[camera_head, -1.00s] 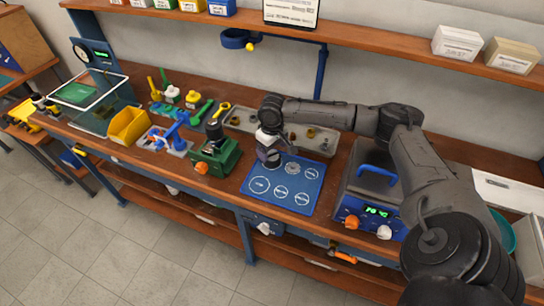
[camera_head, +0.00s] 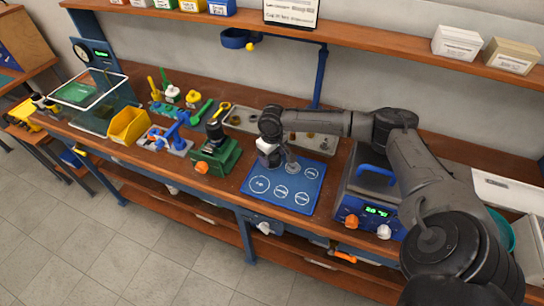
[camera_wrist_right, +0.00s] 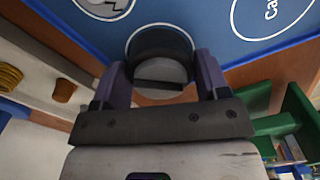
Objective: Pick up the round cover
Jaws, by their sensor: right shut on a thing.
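My right gripper (camera_head: 272,159) is over the upper left part of the blue mat (camera_head: 302,207). In the right wrist view its two fingers (camera_wrist_right: 160,82) are shut on a round, dark-rimmed piece with a grey face (camera_wrist_right: 160,68), apparently the round cover. The piece sits between the fingertips, in front of the mat. I cannot tell whether it touches the mat. In the head view the gripper mostly hides it. My left gripper is not in view.
The green vise (camera_head: 218,158) stands left of the mat. A grey tray with small brass parts (camera_head: 240,118) lies behind. A blue device with a lit display (camera_head: 352,208) stands to the right. The mat's front part, with several white circles, is clear.

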